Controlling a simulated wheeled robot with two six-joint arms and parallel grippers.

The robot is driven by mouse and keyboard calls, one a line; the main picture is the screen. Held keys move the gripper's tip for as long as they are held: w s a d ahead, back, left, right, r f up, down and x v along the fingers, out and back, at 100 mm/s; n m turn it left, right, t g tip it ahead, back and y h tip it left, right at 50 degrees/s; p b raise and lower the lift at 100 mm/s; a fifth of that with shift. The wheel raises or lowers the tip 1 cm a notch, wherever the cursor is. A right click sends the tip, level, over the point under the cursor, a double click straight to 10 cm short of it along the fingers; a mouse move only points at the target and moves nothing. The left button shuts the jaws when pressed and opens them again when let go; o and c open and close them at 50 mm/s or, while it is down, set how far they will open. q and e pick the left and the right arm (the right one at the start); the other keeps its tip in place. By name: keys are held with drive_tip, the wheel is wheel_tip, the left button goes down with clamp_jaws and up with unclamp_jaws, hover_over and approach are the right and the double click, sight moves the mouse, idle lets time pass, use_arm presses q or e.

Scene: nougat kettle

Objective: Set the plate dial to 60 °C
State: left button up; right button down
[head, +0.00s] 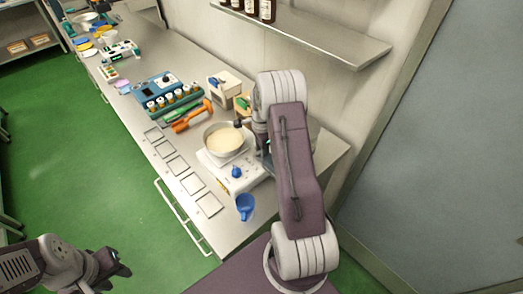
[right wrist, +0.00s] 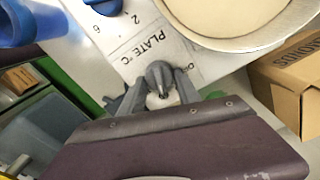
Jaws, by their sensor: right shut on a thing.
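The hot plate (head: 238,182) is a white unit with a pan on top. In the head view my right arm hides this contact. A blue knob (head: 236,172) shows on the panel's left part. My left gripper (head: 118,267) is away from the bench at lower left, its jaw opening unclear.
A pan of pale contents (head: 224,139) sits on the hot plate, close to my right gripper. A blue jug (head: 245,205) stands at the bench's near end. A cardboard box (right wrist: 290,80) is beside the plate. Orange and green tools and a rack of jars lie farther back.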

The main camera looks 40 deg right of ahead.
drive_tip(key=shift+m, duration=0.3)
drive_tip(key=c, duration=0.9)
unclamp_jaws()
wheel_tip(320, 180, up, 9)
drive_tip(key=shift+r+b, duration=0.1)
drive_tip(key=shift+b, duration=0.65)
